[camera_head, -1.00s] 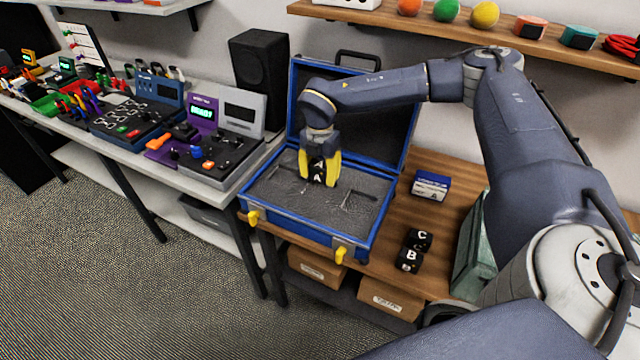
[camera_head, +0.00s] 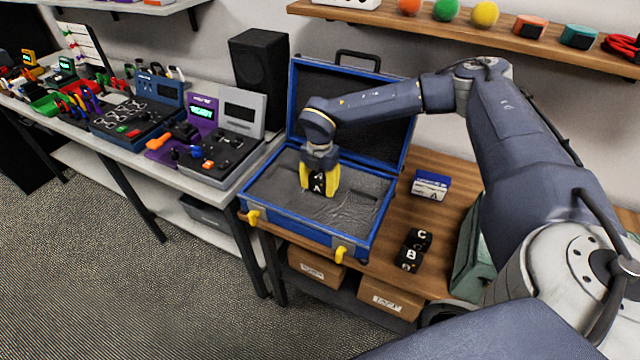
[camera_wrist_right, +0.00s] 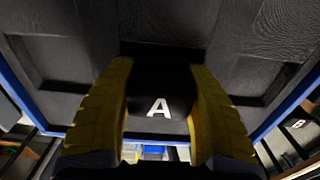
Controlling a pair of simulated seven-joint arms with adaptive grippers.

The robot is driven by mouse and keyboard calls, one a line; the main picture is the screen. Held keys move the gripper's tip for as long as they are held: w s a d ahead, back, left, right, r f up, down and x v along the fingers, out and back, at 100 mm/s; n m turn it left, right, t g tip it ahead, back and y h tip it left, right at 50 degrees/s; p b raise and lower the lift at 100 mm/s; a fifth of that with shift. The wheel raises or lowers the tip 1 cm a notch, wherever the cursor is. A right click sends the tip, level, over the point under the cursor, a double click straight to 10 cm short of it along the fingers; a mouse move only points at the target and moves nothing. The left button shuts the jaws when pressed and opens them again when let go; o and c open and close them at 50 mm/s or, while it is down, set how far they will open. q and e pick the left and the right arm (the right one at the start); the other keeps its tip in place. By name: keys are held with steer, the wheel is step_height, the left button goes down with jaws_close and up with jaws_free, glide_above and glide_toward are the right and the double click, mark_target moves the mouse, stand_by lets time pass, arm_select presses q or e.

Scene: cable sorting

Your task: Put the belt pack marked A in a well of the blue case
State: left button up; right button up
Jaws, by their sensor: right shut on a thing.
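The belt pack marked A (camera_head: 317,184) is a small black block with a white letter. My right gripper (camera_head: 319,181) is shut on it, one yellow finger on each side. Both are over the grey foam of the open blue case (camera_head: 300,231). In the right wrist view the pack (camera_wrist_right: 159,107) sits between the yellow fingers (camera_wrist_right: 160,100), with dark recessed wells in the foam to either side. I cannot tell whether the pack's lower end is inside a well. My left gripper is not in view.
Belt packs C (camera_head: 419,239) and B (camera_head: 409,259) stand on the wooden table right of the case, near a blue and white box (camera_head: 430,185). The raised case lid (camera_head: 350,110) stands behind my gripper. A black speaker (camera_head: 259,78) is at the left.

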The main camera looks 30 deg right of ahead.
mark_target(319, 176)
steer(key=shift+s+f, duration=0.1)
steer(key=shift+f, duration=0.15)
steer(key=shift+s+f, duration=0.1)
steer(key=shift+f, duration=0.1)
steer(key=o, duration=1.2)
steer(key=shift+f, duration=0.15)
steer(key=r, duration=1.3)
steer(key=shift+w+r, duration=0.2)
steer(key=shift+r, duration=0.15)
